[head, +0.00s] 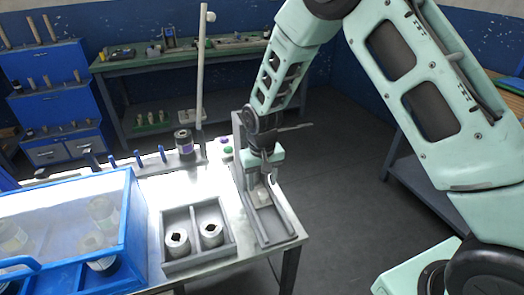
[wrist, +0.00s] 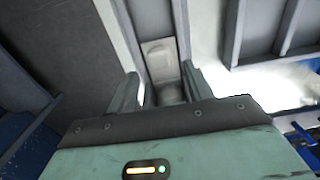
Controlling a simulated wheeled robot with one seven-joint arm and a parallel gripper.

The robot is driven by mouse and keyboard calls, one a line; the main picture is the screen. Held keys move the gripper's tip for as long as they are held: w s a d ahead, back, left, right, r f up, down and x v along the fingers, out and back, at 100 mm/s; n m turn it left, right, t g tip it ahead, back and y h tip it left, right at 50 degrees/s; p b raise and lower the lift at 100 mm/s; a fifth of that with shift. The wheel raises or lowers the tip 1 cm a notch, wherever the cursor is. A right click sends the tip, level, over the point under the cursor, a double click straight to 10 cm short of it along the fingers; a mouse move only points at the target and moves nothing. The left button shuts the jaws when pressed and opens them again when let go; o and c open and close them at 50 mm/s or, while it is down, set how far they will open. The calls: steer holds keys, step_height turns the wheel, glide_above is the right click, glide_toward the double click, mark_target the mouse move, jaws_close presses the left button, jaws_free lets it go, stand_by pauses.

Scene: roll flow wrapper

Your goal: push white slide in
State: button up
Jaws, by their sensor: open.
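The white slide appears as a small pale block (head: 262,193) low in a grey channel (head: 279,231) at the right end of the bench. In the wrist view the pale block (wrist: 158,50) lies in the channel, just beyond my fingertips. My gripper (head: 261,180) points down over the channel. In the wrist view my gripper (wrist: 160,78) has its two fingers apart, one on each side of the channel, with nothing held between them. I cannot tell whether the fingers touch the slide or the channel walls.
A grey tray (head: 167,266) with two rolls (head: 212,235) stands left of the channel. A blue machine with a clear cover (head: 130,215) is further left. A dark jar (head: 184,141), a tall pole (head: 201,80) and a green button (head: 228,149) are behind. Open floor lies right.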

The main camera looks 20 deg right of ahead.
step_height(320, 180, up, 14)
stand_by(0.3)
stand_by(0.3)
